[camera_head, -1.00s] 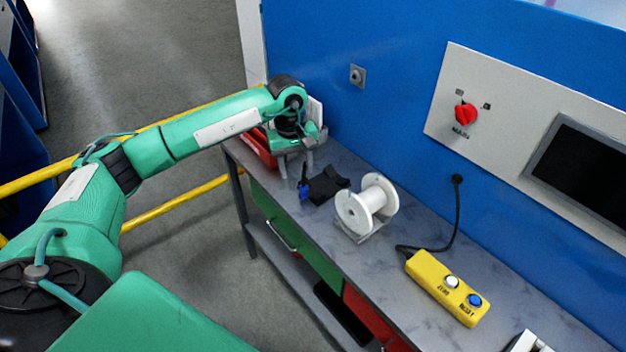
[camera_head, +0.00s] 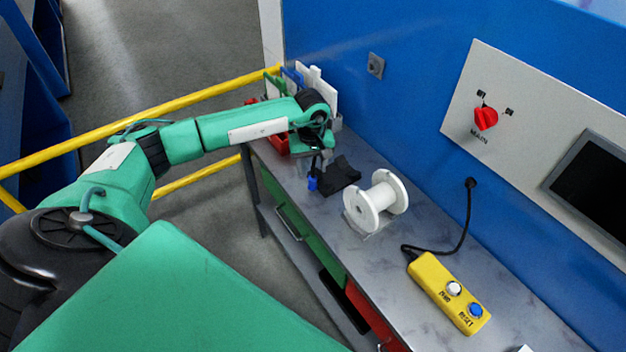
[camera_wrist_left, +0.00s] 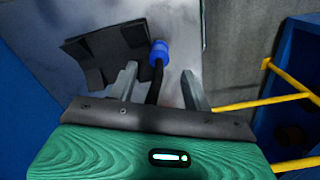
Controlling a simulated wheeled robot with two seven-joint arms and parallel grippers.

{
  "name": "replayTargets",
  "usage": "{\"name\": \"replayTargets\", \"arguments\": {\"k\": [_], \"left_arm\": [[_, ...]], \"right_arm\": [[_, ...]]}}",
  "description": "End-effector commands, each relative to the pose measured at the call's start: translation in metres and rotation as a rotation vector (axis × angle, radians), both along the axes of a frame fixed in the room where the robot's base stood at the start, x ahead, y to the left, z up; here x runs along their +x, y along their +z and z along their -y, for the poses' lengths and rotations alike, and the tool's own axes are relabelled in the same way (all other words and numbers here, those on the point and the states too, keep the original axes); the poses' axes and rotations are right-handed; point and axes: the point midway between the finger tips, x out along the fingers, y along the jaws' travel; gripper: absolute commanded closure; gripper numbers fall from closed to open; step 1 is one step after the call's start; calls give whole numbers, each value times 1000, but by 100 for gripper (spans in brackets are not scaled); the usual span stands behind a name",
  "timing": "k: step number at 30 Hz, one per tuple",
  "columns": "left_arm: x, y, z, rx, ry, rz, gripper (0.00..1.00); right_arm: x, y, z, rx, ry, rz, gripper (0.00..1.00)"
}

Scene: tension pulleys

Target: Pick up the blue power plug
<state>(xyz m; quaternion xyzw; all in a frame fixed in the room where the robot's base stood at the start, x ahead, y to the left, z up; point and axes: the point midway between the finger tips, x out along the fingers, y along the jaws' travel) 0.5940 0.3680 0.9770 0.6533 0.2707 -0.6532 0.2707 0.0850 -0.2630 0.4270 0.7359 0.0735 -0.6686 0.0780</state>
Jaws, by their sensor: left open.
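The blue power plug (camera_head: 312,183) is at the near edge of the grey workbench, left of the white spool. In the left wrist view the blue power plug (camera_wrist_left: 159,50) lies ahead of and between my left fingertips, with its black cable running back between the fingers. My left gripper (camera_wrist_left: 159,73) is open, one finger on each side of the cable. I cannot tell how high it is above the bench. In the head view my left gripper (camera_head: 314,155) is just above and behind the plug, its fingers partly hidden by the wrist. My right gripper does not show.
A black folded piece (camera_head: 338,177) lies beside the plug. The white spool (camera_head: 376,201) stands to the right. A yellow button box (camera_head: 448,292) lies farther right on the workbench (camera_head: 408,238). A red bin (camera_head: 278,142) is behind the gripper; a blue wall (camera_head: 420,100) bounds the bench.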

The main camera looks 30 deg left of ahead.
Motion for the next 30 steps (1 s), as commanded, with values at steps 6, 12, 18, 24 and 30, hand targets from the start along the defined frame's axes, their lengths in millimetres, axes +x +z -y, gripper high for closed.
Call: {"name": "replayTargets", "arguments": {"k": [6, 12, 18, 24, 30], "left_arm": [[-3, -21, 6, 0, 0, -4, 50], [-2, -45, 6, 0, 0, -1, 50], [-2, -48, 6, 0, 0, 0, 50], [-2, -47, 6, 0, 0, 0, 80], [-2, -47, 6, 0, 0, 0, 98]], "right_arm": [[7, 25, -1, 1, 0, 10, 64], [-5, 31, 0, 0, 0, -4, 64], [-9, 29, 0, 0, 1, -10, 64], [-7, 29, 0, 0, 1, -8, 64], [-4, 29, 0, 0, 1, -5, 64]]}}
